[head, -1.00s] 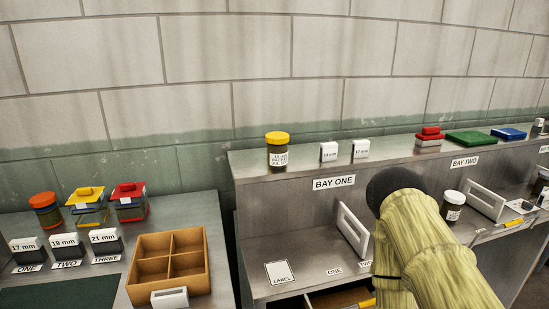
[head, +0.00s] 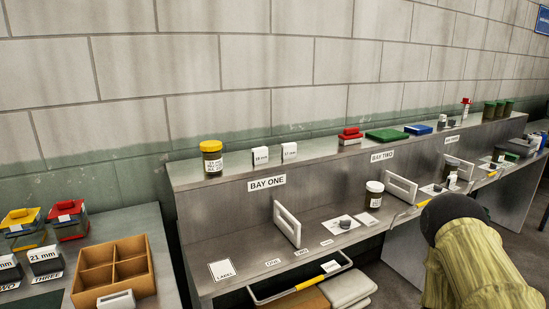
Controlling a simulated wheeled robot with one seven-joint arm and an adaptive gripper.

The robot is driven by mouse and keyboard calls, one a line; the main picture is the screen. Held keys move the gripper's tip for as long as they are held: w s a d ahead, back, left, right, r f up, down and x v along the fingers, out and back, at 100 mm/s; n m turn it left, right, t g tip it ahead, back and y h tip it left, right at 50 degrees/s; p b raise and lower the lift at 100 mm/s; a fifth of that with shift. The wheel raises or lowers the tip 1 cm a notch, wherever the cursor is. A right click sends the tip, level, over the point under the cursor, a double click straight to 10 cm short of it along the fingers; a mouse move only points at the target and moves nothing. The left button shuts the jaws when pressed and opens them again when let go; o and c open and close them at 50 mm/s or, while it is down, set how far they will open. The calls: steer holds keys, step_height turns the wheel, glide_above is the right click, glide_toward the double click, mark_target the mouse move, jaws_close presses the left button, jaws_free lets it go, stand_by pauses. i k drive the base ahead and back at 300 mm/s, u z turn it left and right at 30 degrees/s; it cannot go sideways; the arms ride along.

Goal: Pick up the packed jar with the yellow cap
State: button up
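The jar with the yellow cap (head: 212,164) stands upright at the left end of the raised back shelf (head: 240,172), above the BAY ONE sign. It has a dark body and a white printed label, too small to read surely. My arm (head: 468,255), in a pale yellow-green sleeve, shows at the lower right, well apart from the jar. My gripper is not in this view.
Two white number cards (head: 289,151) stand right of the jar. A white-capped jar (head: 374,194) and white upright frames (head: 287,224) stand on the lower bench. A wooden divided tray (head: 112,270) sits on the left table. The lower bench is clear around the LABEL card (head: 222,269).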

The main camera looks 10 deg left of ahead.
mark_target(212, 157)
steer(key=z, duration=1.35)
steer(key=i, duration=1.2)
steer(key=u, duration=2.8)
